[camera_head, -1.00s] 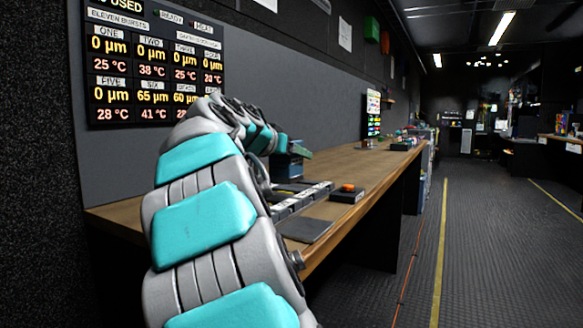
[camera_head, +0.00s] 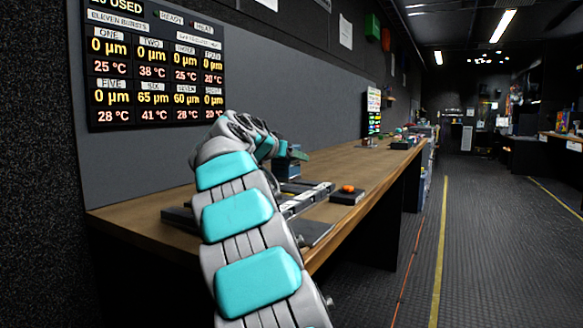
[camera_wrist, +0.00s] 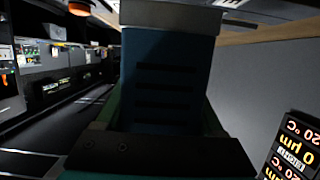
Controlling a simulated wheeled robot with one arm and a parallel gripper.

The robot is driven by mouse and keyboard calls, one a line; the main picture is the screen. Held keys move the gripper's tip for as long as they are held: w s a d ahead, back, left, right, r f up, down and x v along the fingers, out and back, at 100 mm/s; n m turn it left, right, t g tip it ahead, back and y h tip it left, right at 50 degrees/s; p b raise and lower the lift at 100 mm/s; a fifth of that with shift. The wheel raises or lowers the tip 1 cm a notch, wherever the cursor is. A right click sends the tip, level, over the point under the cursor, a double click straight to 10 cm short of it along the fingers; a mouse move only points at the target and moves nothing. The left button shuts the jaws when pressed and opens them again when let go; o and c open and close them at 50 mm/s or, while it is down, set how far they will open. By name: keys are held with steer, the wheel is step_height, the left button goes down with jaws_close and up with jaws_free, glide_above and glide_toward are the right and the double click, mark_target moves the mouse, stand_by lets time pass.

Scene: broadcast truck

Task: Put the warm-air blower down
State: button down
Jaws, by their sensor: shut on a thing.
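The warm-air blower (camera_wrist: 165,85) fills the middle of the wrist view, which is upside down. It has a dark blue slotted body and a pale grey end at the picture's top. My gripper (camera_wrist: 160,115) is shut on it, with green fingers along its sides. In the head view the blower (camera_head: 287,171) is a small blue shape over the wooden bench (camera_head: 330,163), partly hidden by my arm. My gripper (camera_head: 293,153) shows green just above it. I cannot tell whether the blower touches the bench.
A slotted rack (camera_head: 308,199) lies along the bench, partly behind my arm. A dark box with an orange knob (camera_head: 348,194) is to its right, and a dark flat pad (camera_head: 312,233) is near the front edge. A display board (camera_head: 157,68) hangs on the wall. The bench's left end has bare wood.

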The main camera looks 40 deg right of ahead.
mark_target(280, 163)
steer(key=shift+f, duration=1.35)
steer(key=shift+f+b, duration=0.3)
steer(key=shift+b, duration=0.05)
jaws_free()
steer(key=shift+r, duration=0.15)
steer(key=shift+r+p, duration=0.15)
steer(key=shift+p, duration=0.25)
steer(key=shift+s+a, duration=0.15)
steer(key=shift+a, duration=0.2)
steer(key=b+v, duration=0.1)
steer(key=v, duration=1)
steer(key=shift+a+r, duration=0.1)
steer(key=shift+a, duration=0.05)
